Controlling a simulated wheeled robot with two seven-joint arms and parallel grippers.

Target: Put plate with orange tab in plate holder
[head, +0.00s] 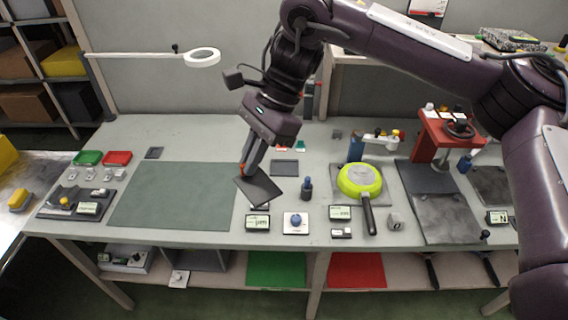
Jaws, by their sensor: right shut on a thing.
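My right gripper (248,168) comes down from the upper right and is shut on a thin dark plate (262,191). The plate is tilted and hangs over the table, by the right edge of a green-grey mat. A small orange spot, seemingly the tab, shows at the fingertips by the plate's upper left corner. I cannot tell for sure which item is the plate holder; a small stand partly hidden below the plate may be it. My left gripper is not in view.
The grey table (205,130) holds a green mat (170,195) with clear room. Right of the plate stand a dark bottle (307,188), a lime-green pan (360,180) and a red press (447,135). Small displays (257,223) line the front edge.

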